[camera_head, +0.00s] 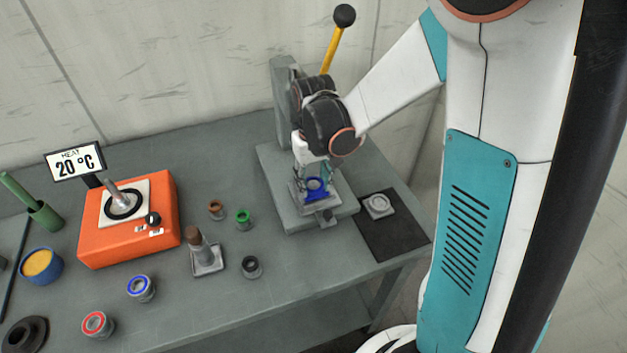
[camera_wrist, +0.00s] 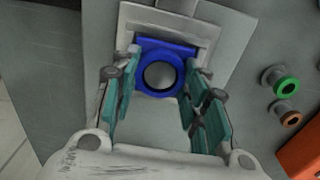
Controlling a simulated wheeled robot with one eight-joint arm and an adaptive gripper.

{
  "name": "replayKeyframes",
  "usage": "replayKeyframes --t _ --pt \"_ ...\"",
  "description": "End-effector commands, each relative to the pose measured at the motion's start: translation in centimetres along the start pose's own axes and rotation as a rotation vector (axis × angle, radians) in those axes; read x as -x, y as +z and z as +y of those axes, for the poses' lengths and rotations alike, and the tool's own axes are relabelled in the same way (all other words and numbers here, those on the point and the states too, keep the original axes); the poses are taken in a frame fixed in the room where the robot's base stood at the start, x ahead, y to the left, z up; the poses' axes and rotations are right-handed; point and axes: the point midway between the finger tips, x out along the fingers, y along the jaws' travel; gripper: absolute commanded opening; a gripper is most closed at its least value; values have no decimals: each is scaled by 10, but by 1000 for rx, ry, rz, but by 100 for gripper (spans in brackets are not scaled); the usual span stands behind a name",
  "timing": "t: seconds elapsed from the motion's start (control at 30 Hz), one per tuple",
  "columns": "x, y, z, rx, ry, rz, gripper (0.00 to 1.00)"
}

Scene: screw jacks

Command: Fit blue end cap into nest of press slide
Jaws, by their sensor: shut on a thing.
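The blue end cap (camera_wrist: 143,83) has a squarish flange and a round opening. It lies between the teal fingers of my gripper (camera_wrist: 161,60), which is shut on it. In the head view the cap (camera_head: 317,194) shows low under my gripper (camera_head: 317,172), over the press slide (camera_head: 303,206). In the wrist view the grey slide plate (camera_wrist: 207,30) with its raised frame lies around and behind the cap. I cannot tell whether the cap touches the nest or sits in it. The nest is largely hidden by the cap and fingers.
The grey press (camera_head: 283,80) with its yellow lever (camera_head: 331,50) stands behind my gripper. A dark mat (camera_head: 404,238) with a grey flanged part (camera_head: 378,205) lies to the right. Left are green (camera_head: 242,216) and brown (camera_head: 215,207) rings and an orange heater (camera_head: 165,220).

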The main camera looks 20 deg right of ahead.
Motion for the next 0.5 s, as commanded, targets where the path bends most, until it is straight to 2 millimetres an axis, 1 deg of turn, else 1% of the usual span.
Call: replayKeyframes --t 0.13,0.17,0.2,0.23,0.5 --pt "-4 0 0 0 0 0 7" --pt "-3 0 0 0 0 0 45" --pt "-3 0 0 0 0 0 54" --pt "-3 0 0 0 0 0 61" --pt "-3 0 0 0 0 0 61"
